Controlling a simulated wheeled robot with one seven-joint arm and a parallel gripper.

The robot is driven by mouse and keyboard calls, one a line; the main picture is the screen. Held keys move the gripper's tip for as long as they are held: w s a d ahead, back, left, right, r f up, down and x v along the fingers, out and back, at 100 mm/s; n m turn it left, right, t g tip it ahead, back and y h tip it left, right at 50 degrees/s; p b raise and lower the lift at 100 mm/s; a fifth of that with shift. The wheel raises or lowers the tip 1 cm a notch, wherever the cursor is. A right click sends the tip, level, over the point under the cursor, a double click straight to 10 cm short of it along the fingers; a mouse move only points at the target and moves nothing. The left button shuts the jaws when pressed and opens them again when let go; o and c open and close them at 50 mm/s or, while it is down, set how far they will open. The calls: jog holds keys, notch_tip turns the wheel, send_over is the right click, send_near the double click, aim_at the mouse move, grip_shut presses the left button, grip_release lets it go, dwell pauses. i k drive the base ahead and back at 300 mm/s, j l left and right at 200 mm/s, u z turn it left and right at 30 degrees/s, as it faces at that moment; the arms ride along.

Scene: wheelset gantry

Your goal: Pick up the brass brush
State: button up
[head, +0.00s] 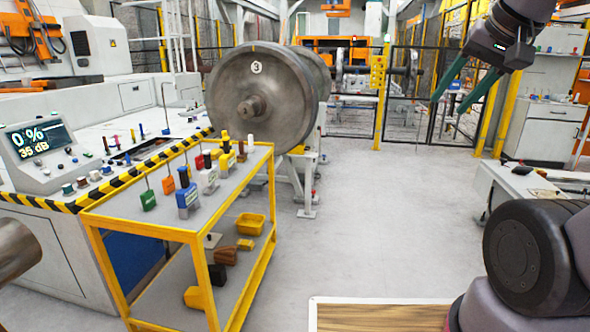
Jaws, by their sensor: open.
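I cannot pick out the brass brush for certain. A brown, wood-coloured block-like object (225,251) lies on the lower shelf of the yellow-framed cart (150,236); it is too small to tell whether it is the brush. My gripper (449,106) is at the upper right, with two long green fingers spread apart and nothing between them. It hangs in the air, well to the right of the cart and apart from it.
Several bottles and tools, including a blue bottle (187,200), stand on the cart's top. A yellow bin (250,223) sits lower down. A control console (40,150) is left and a large steel wheelset (262,95) behind. The grey floor (345,225) right of the cart is clear.

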aim_at(242, 157)
jog(key=i, duration=1.65)
jog(key=i+l+u, duration=0.1)
jog(key=i+u, duration=0.3)
jog(key=i+l+u, duration=0.2)
jog(key=i+u, duration=0.2)
jog(key=i+l+u, duration=0.8)
jog(key=i+l, duration=0.05)
jog(key=l, duration=0.05)
